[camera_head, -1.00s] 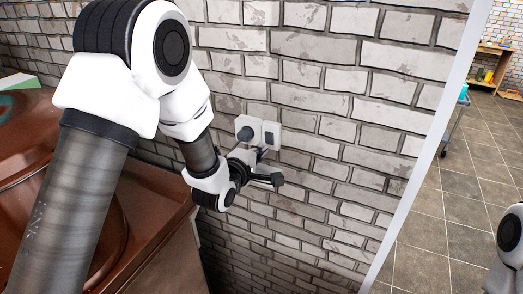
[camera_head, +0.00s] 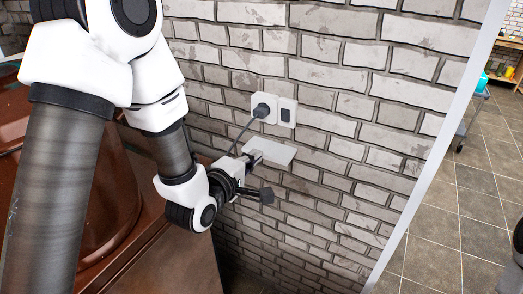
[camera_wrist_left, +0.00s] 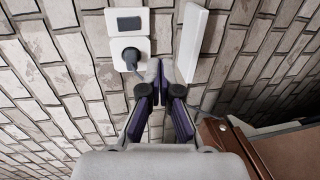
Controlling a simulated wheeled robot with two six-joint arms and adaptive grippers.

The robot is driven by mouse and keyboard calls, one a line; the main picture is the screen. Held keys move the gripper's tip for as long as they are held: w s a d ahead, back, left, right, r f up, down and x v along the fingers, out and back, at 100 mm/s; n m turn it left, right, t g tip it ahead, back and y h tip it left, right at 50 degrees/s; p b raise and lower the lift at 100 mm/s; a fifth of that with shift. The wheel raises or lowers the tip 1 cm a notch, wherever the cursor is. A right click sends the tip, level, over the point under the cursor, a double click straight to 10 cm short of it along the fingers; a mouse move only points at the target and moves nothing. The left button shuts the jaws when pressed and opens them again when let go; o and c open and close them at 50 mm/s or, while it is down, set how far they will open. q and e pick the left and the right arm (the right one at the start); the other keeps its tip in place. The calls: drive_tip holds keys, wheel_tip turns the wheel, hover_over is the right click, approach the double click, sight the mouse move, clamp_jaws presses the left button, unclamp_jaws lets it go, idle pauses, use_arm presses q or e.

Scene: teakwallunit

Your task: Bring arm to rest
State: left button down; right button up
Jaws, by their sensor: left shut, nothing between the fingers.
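My left arm (camera_head: 170,150) comes in from the left of the head view and hangs bent in front of the brick wall. My left gripper (camera_head: 262,176) is just below the wall socket, shut and empty. In the left wrist view the dark fingers of my left gripper (camera_wrist_left: 165,90) are together with nothing between them. A white link of my right arm (camera_head: 517,245) shows at the right edge; its gripper is out of view.
A black plug (camera_head: 262,110) with a cable sits in the white socket, beside a switch (camera_head: 287,112). A white plate (camera_head: 275,152) is behind the gripper, close to the wall. Brown furniture (camera_head: 165,262) stands at the left. Tiled floor lies open at right.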

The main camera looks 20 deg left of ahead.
use_arm(q)
drive_tip(key=shift+s, duration=0.1)
drive_tip(key=s+f+m+g, duration=0.1)
drive_tip(key=s+f+g, duration=0.35)
drive_tip(key=f, duration=0.85)
drive_tip(key=s+f+m+g, duration=0.1)
drive_tip(key=s+f+g, duration=0.35)
drive_tip(key=f, duration=0.85)
drive_tip(key=s+f+m+g, duration=0.3)
drive_tip(key=s+f+m, duration=0.2)
drive_tip(key=s, duration=0.5)
drive_tip(key=s+f+m+g+y, duration=0.1)
drive_tip(key=s+f+m+g, duration=0.3)
drive_tip(key=s+m, duration=0.5)
drive_tip(key=shift+s+a+f+m, duration=0.2)
drive_tip(key=shift+s+f+m, duration=0.25)
drive_tip(key=shift+f, duration=0.5)
